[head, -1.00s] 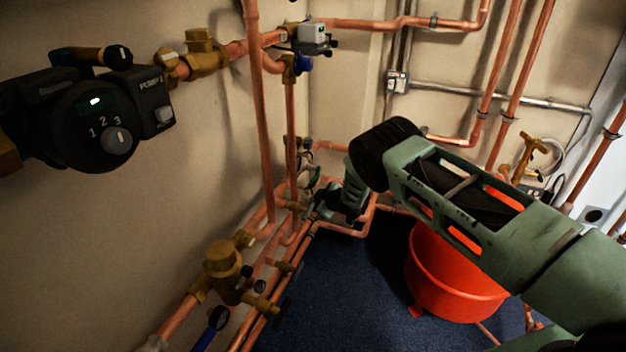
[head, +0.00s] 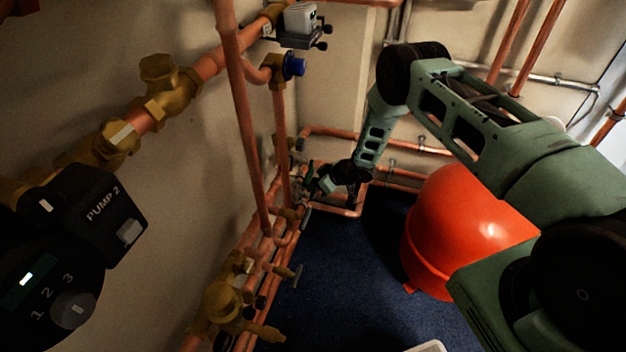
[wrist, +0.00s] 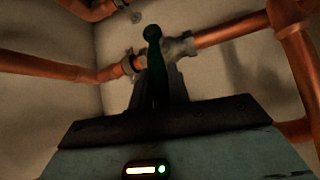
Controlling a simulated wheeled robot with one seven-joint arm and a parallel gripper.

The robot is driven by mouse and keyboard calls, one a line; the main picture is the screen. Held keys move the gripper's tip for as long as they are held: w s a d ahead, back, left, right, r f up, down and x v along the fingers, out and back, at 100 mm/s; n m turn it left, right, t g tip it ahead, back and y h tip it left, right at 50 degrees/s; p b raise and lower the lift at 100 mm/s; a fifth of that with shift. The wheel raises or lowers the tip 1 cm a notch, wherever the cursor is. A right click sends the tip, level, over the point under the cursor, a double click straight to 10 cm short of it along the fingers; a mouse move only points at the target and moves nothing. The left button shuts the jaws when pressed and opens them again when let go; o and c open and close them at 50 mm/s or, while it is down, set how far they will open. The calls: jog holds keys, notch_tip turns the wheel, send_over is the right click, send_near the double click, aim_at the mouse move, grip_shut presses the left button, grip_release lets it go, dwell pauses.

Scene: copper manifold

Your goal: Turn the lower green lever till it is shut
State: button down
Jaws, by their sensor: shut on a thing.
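The dark green lever (wrist: 153,60) stands upright in the wrist view, its rounded end at the top. It sits in front of a grey valve body (wrist: 180,47) on a copper pipe. My gripper (wrist: 157,90) is shut on the lever, with its fingers on either side of the lower part. In the head view my gripper (head: 322,184) is low by the pipes in the corner.
A red tank (head: 465,235) stands on the dark blue floor (head: 350,290), right of my gripper. An upright copper pipe (head: 245,130) is to the left. Brass fittings (head: 225,300) and the PUMP 2 unit (head: 95,215) are on the left wall.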

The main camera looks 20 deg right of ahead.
jog(key=shift+w+d+f, duration=0.1)
jog(key=shift+d, duration=0.2)
jog(key=c, duration=1.3)
grip_release()
jog(key=shift+c, duration=0.2)
jog(key=shift+r, duration=0.3)
jog(key=p+v, duration=0.2)
jog(key=v, duration=1.4)
jog(key=shift+s+d+r, duration=0.2)
jog(key=shift+s+d, duration=0.05)
jog(key=shift+s, duration=0.05)
